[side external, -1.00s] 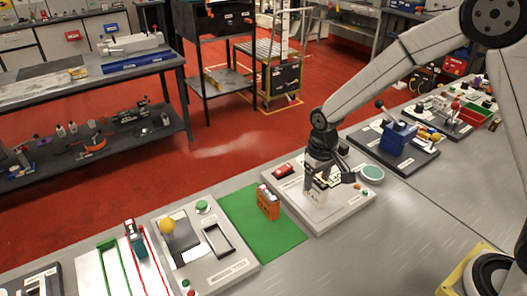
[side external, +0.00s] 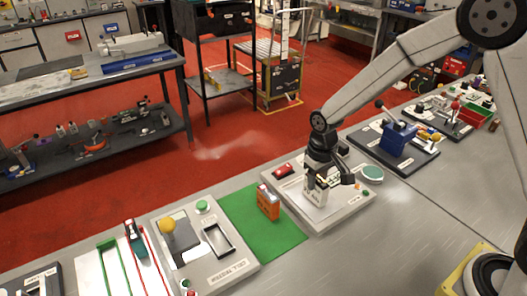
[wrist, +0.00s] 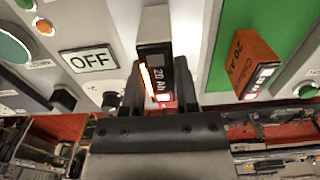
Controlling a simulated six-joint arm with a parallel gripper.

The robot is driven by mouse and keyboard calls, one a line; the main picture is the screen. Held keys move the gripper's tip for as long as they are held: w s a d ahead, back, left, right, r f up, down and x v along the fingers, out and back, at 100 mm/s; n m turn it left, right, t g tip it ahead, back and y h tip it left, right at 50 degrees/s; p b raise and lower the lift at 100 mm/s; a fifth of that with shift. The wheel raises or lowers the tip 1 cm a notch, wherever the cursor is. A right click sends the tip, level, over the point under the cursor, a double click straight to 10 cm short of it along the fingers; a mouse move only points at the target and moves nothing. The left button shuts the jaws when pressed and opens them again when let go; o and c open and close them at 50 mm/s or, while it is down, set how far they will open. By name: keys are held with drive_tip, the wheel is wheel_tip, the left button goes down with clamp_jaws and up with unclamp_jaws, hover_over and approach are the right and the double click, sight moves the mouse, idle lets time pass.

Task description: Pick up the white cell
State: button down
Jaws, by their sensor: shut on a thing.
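The white cell (wrist: 155,24) is a pale block with a dark end marked "20 Ah" in the wrist view. It also shows as a small white block (side external: 316,193) below my gripper in the side view, upright over the light grey station plate. My gripper (wrist: 160,92) has one finger on each side of the cell and is shut on it. In the side view my gripper (side external: 317,183) points down at the plate, and its fingers partly hide the cell. I cannot tell whether the cell's bottom touches the plate.
An orange cell (side external: 268,205) stands on the green mat (side external: 285,238) to the left. A red-topped part (side external: 284,171) and a green round pad (side external: 372,173) flank my gripper on the plate. A blue device (side external: 397,138) stands further right.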

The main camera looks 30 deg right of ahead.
drive_tip(key=shift+r, duration=2.45)
